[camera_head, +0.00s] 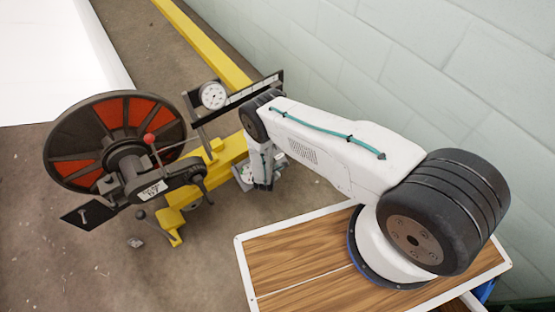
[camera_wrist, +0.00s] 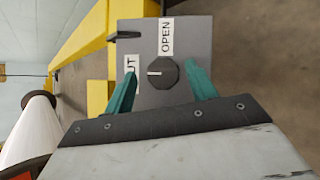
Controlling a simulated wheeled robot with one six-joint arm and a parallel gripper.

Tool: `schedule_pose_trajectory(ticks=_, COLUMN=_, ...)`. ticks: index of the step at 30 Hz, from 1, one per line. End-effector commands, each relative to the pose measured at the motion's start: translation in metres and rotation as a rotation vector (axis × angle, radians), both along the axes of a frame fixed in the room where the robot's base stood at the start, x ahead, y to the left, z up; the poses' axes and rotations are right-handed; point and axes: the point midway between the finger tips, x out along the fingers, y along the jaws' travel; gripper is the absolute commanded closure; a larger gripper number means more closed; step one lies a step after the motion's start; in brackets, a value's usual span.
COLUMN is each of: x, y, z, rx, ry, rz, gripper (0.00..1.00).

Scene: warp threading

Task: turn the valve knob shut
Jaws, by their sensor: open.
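In the wrist view, a round black valve knob (camera_wrist: 163,73) sits on a grey panel (camera_wrist: 194,40). Its white mark lies on the knob's left half and points left. A white OPEN label (camera_wrist: 166,36) is above the knob. A second label (camera_wrist: 131,66), reading "UT" where visible, is at the left, partly hidden by a finger. My gripper (camera_wrist: 160,69) is open, its teal fingers on either side of the knob with gaps showing. I cannot tell whether the fingertips are level with the knob. In the head view, my arm's end largely hides the panel (camera_head: 242,176).
A large black and red reel (camera_head: 70,135) with a crank and a red-tipped lever stands left of the arm on a yellow frame (camera_head: 233,150). A white dial gauge (camera_head: 213,95) is close to the arm. A pale block wall (camera_head: 410,60) runs behind.

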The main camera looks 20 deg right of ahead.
Motion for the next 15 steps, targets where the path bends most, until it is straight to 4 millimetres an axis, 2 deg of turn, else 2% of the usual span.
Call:
schedule_pose_trajectory(ticks=9, x=-0.034, y=0.019, z=0.034, rx=-0.001, ry=-0.002, rz=0.003, gripper=0.44)
schedule_pose_trajectory(ticks=15, x=-0.045, y=0.023, z=0.044, rx=0.0, ry=-0.002, rz=-0.002, gripper=0.44)
